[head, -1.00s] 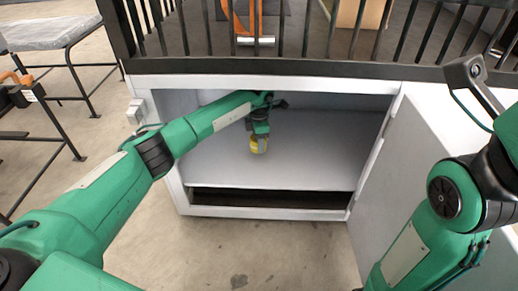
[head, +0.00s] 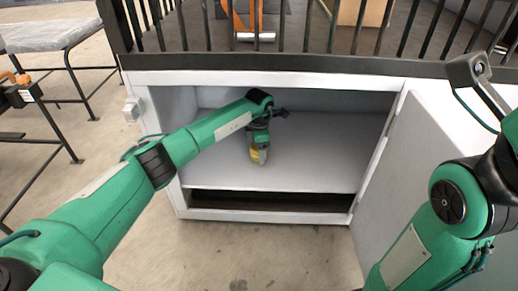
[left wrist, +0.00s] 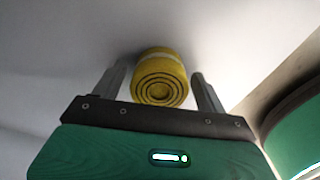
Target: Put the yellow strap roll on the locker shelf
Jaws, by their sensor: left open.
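The yellow strap roll (left wrist: 160,80) shows in the left wrist view between the two grey fingers of my left gripper (left wrist: 163,85). The fingers are open, with a gap on each side of the roll. Its spiral end faces the wrist camera. In the head view the roll (head: 260,156) is small and partly hidden by the gripper (head: 259,154), inside the locker above the pale locker shelf (head: 315,150). It appears to rest on the shelf, though the contact is not clear. My right arm is at the right edge; its gripper is not seen.
The locker's top edge (head: 330,82) runs just above my left arm, and its open door (head: 395,190) stands at the right. The shelf right of the roll is clear. A dark gap (head: 265,200) lies below the shelf. A dark railing stands above the locker.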

